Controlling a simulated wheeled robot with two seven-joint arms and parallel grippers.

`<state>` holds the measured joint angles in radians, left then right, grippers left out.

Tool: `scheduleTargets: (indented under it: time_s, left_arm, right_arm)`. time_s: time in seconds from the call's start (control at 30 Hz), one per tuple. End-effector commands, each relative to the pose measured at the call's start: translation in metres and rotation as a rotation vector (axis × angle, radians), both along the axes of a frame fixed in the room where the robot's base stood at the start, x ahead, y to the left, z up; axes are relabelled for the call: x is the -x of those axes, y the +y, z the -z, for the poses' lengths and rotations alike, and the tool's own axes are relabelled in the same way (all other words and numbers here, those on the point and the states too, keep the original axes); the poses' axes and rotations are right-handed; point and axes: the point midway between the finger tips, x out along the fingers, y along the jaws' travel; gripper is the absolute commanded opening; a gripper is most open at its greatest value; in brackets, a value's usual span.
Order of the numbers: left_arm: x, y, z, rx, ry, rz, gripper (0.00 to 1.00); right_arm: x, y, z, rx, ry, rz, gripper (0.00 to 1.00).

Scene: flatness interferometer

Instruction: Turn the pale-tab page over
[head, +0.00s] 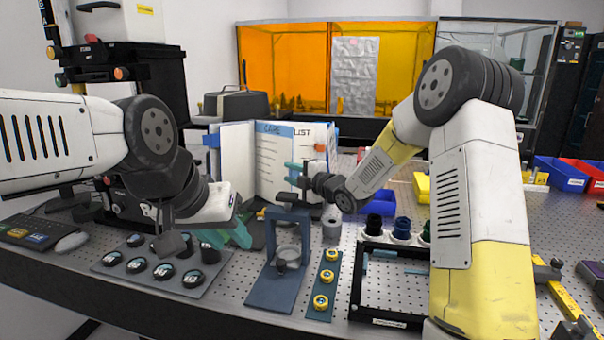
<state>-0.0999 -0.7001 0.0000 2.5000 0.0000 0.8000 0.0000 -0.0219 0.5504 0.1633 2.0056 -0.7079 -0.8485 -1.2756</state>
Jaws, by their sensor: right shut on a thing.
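A care list booklet (279,162) stands open and upright behind the bench tools, with white pages and a blue header strip. A blue tab (212,141) sticks out at its left edge. I cannot make out which tab is the pale one. My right gripper (305,172), with teal fingers, is at the right-hand page and shut on a page, whose held edge is mostly hidden by the fingers. My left gripper (226,238), also teal-fingered, hangs low in front of the booklet, apart from it. Its fingers are seen at an angle, and their opening is unclear.
A blue-grey stand with a ring (287,255) is in front of the booklet. A plate with black round parts (164,271), a strip with yellow rings (323,285) and a black frame (356,290) lie nearby. Blue and red bins (560,172) are at right.

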Motion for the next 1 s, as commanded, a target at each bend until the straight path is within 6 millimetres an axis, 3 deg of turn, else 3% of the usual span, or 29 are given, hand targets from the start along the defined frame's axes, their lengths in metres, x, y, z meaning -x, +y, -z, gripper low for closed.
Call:
scheduleTargets:
  time_s: [0.43,0.47,0.57,1.0]
  left_arm:
    - [0.0,0.0,0.0,0.0,0.0,0.0,0.36]
    - [0.0,0.0,0.0,0.0,0.0,0.0,0.36]
    - [0.0,0.0,0.0,0.0,0.0,0.0,0.36]
    - [0.0,0.0,0.0,0.0,0.0,0.0,0.36]
  right_arm:
    - [0.003,0.006,0.001,0.001,0.002,-0.008,0.0]
    - [0.003,0.006,0.001,0.001,0.002,-0.008,0.33]
    - [0.003,0.006,0.001,0.0,0.001,-0.007,0.51]
    - [0.011,-0.004,-0.001,0.001,0.001,-0.002,0.51]
